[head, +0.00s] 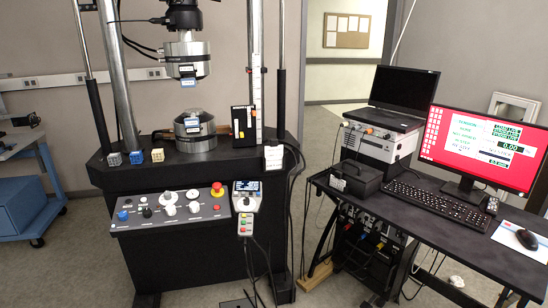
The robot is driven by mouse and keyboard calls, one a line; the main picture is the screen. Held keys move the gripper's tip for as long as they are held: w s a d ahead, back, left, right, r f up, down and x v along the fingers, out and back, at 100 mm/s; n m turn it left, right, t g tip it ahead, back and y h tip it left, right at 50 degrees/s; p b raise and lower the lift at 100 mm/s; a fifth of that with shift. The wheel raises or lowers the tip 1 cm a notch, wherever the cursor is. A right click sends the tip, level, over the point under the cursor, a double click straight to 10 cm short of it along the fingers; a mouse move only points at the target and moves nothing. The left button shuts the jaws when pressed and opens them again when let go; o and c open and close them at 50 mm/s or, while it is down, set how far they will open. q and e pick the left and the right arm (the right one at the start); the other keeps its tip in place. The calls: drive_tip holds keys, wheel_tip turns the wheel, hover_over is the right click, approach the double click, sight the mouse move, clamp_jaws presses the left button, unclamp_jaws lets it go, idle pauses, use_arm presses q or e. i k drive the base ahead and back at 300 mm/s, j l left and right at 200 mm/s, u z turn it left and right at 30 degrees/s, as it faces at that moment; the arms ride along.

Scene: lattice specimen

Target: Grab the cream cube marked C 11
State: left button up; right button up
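Neither of my grippers is in view.
The machine's lower platen (195,131) and upper grip (187,62) stand behind and right of the cubes. A control panel (172,206) with knobs and a red button (217,189) juts out in front. A desk with a monitor (480,145) and keyboard (438,203) is at right.

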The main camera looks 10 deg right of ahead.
sight(158, 154)
drive_tip(key=i+j, duration=1.65)
drive_tip(key=i, duration=0.05)
